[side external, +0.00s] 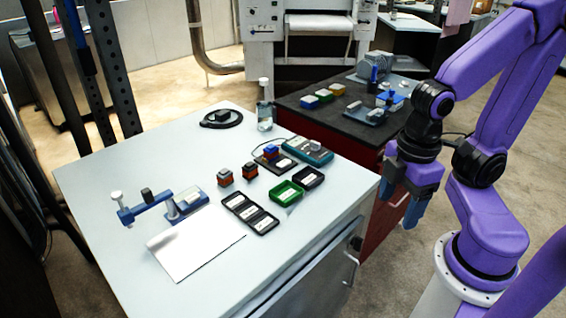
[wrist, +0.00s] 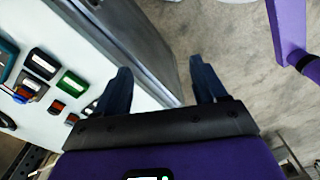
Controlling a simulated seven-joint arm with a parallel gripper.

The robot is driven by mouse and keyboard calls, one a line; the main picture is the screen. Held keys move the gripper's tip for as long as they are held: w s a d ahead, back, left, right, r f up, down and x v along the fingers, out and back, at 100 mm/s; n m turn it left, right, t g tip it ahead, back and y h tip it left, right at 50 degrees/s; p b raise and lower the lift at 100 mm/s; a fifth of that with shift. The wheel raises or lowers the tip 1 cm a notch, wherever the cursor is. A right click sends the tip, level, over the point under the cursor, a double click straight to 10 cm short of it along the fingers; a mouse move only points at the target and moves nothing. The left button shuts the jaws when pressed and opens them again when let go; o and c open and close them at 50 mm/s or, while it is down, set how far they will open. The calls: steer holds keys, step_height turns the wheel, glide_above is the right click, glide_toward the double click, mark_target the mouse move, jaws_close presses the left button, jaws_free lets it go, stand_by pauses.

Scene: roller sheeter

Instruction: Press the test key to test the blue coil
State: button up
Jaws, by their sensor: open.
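The teal tester (side external: 308,150) stands near the right back of the white table, and its edge shows in the wrist view (wrist: 5,57). A black plate (side external: 262,163) lies beside it. A coil with blue and orange-red parts (side external: 271,153) sits on this plate; it also shows in the wrist view (wrist: 21,96). A small pale part (side external: 286,164) is on the plate, but I cannot tell whether it is the test key. My gripper (side external: 412,208) is open and empty, pointing down beyond the table's right edge, well apart from the tester. Its fingers show in the wrist view (wrist: 160,84).
Two dark-and-orange coils (side external: 237,174), a green tray (side external: 286,193), a black tray (side external: 309,178) and a longer black tray (side external: 250,214) lie nearby. A bottle (side external: 264,114) stands behind. A blue device (side external: 186,204) and white sheet (side external: 196,243) lie left. A dark side table (side external: 340,108) adjoins.

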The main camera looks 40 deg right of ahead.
jaws_close()
stand_by(1.9)
